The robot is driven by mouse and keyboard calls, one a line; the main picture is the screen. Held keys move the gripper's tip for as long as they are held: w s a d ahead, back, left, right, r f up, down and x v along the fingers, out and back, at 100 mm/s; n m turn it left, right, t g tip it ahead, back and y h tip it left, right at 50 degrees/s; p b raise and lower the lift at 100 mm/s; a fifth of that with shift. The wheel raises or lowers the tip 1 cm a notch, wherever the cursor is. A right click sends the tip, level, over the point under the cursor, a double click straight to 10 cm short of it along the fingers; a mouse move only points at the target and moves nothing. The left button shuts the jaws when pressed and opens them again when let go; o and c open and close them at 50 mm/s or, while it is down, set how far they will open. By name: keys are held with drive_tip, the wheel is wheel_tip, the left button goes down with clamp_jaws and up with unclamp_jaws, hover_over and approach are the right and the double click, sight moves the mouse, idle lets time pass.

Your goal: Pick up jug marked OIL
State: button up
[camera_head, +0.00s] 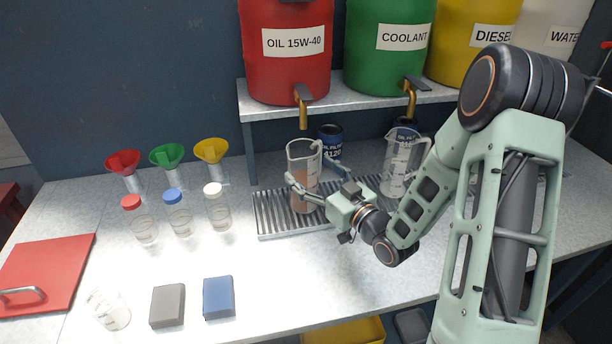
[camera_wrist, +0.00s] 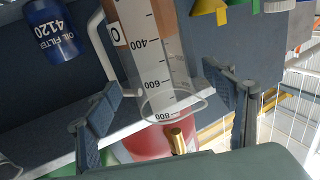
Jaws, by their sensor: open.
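A clear measuring jug (camera_head: 303,190) holding brown liquid stands upright on the slatted metal tray (camera_head: 262,222), below the red drum's brass tap. In the wrist view the jug (camera_wrist: 152,60) appears upside down, with graduations and a label partly cut off, showing "O". Its handle is at the left there. My gripper (camera_head: 313,174) is open at the jug, its fingers spread to either side. In the wrist view the gripper (camera_wrist: 170,100) frames the jug left and right, with the left finger near the handle. No grip on the jug shows.
A second clear jug (camera_head: 398,165) stands right of my gripper. A blue oil filter can (camera_head: 330,140) stands behind. The red OIL 15W-40 drum (camera_head: 287,65) sits on a shelf (camera_head: 262,107) above. Several lidded jars and funnels stand left. The front bench (camera_head: 270,275) is mostly clear.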

drive_tip(key=shift+p+x, duration=0.35)
drive_tip(key=shift+x, duration=1.65)
drive_tip(key=shift+r, duration=0.2)
clamp_jaws()
